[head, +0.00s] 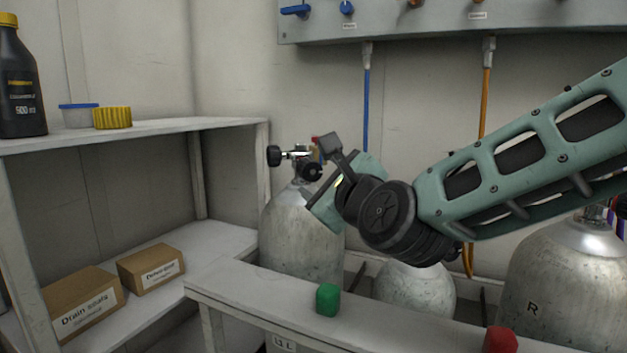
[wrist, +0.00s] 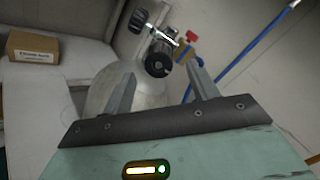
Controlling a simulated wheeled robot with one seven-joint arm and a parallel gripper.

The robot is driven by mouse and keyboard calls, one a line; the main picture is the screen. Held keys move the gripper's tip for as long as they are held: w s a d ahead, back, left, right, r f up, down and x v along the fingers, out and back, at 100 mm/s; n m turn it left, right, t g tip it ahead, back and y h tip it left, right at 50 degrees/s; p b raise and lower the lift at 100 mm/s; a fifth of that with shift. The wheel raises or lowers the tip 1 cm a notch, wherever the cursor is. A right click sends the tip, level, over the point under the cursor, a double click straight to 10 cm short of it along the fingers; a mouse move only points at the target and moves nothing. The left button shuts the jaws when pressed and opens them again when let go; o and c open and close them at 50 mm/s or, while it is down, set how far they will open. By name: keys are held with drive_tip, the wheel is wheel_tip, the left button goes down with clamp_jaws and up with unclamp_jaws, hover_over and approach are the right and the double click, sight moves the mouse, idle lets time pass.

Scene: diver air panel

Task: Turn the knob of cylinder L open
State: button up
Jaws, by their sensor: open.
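A grey cylinder (head: 300,235), the leftmost one, stands behind the bench; I take it to be cylinder L, though I see no letter on its body. Its metal valve has a black knob on the left (head: 274,156) and another black knob facing forward (head: 312,172). In the wrist view the forward knob (wrist: 157,66) lies between and beyond my fingers, and the left knob (wrist: 137,20) is higher up. My gripper (wrist: 163,72) is open and empty, close to the valve. In the head view my gripper (head: 327,165) is just right of the valve and partly hides the cylinder.
A cylinder marked R (head: 555,265) stands at right, with a smaller one (head: 415,287) between. The bench (head: 245,290) carries a green block (head: 327,299) and a red one (head: 500,340). A shelf (head: 170,127) is at left. A blue hose (head: 366,110) hangs behind.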

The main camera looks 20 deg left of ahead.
sight(315, 172)
drive_tip(key=shift+b+x, duration=0.3)
drive_tip(key=shift+x, duration=1.95)
drive_tip(key=c, duration=1)
